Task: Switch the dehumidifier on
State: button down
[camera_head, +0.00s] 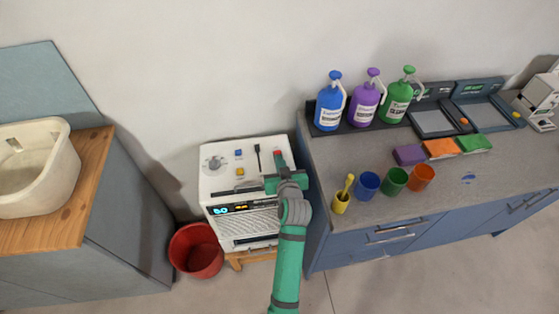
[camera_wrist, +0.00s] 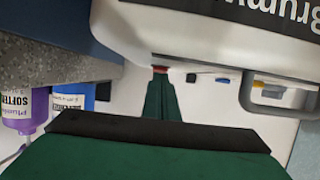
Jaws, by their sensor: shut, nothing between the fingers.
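The dehumidifier is a white box (camera_head: 225,187) standing left of the blue counter in the head view. Its top carries a grey round knob (camera_head: 215,163), a blue button (camera_head: 238,153), a yellow button (camera_head: 240,171) and a black lever-like part (camera_head: 257,158). Its front display (camera_head: 230,209) shows lit cyan and orange marks. My gripper (camera_head: 278,156) is over the top's right side, shut and empty. In the wrist view its fingertips (camera_wrist: 160,80) reach a small red part (camera_wrist: 160,69); I cannot tell whether they touch it.
A red bucket (camera_head: 196,252) stands left of the dehumidifier. The blue counter (camera_head: 345,225) is close on the right, with bottles, cups and a yellow holder (camera_head: 341,201). A wooden-topped cabinet (camera_head: 70,205) with a cream basin (camera_head: 35,165) is at left.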

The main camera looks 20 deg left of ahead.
jog(key=shift+s+d+f+g, duration=0.1)
jog(key=shift+f+g, duration=0.05)
jog(key=shift+f, duration=0.35)
jog(key=shift+s+d+f+g, duration=0.1)
jog(key=shift+f+g, duration=0.05)
jog(key=shift+f, duration=0.35)
jog(key=shift+r, duration=0.8)
notch_tip(320, 180, up, 4)
jog(key=shift+d+f, duration=0.15)
jog(key=s+f+v, duration=0.1)
jog(key=f+v, duration=0.1)
jog(key=v, duration=0.7)
jog(key=shift+s+d, duration=0.3)
